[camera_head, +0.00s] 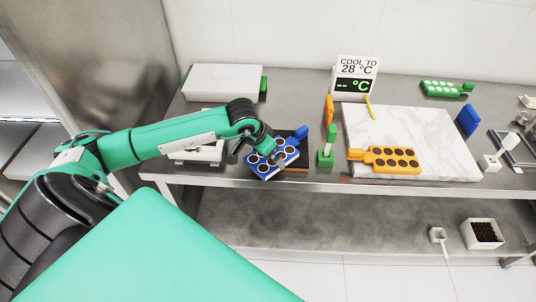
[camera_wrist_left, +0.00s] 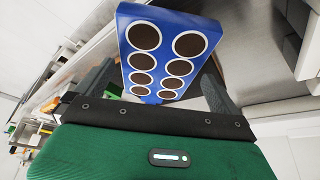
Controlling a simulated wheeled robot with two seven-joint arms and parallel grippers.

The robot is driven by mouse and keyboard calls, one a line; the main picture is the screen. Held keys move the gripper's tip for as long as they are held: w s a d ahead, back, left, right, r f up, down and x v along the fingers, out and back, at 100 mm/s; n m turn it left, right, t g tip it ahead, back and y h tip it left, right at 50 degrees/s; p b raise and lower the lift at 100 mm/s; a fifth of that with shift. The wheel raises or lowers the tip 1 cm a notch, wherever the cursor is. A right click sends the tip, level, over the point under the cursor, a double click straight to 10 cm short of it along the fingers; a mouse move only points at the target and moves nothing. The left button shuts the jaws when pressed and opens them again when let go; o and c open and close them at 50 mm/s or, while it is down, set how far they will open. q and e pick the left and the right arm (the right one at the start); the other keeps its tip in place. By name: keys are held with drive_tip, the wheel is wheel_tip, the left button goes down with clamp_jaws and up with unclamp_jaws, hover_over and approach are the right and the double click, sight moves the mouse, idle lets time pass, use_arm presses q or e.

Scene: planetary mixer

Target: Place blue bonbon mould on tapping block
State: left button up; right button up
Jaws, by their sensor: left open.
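The blue bonbon mould (camera_head: 262,172), with dark-filled round cavities, is near the front edge of the bench, its blue handle toward the back right. In the left wrist view the mould (camera_wrist_left: 157,58) extends forward from between the two dark fingers of my left gripper (camera_wrist_left: 160,90). In the head view my left gripper (camera_head: 274,155) is over the mould. It is open, with a finger on either side. A dark slab with a brown front edge (camera_head: 296,169) shows partly under or behind the mould; I cannot tell if this is the tapping block or whether they touch. My right gripper is not in view.
A green holder (camera_head: 325,158) stands just right of the mould. A marble slab (camera_head: 425,125) carries an orange mould (camera_head: 392,160). A white scale-like device (camera_head: 196,152) is under my left arm. A white box (camera_head: 222,83) and a temperature sign (camera_head: 354,78) stand behind.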

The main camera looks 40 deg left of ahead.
use_arm(q)
drive_tip(key=d+b+v, duration=0.1)
drive_tip(key=b+v, duration=0.1)
drive_tip(key=v, duration=0.8)
drive_tip(key=shift+a+b, duration=0.3)
drive_tip(key=shift+a, duration=0.15)
drive_tip(key=shift+s+r, duration=0.1)
drive_tip(key=shift+s, duration=0.05)
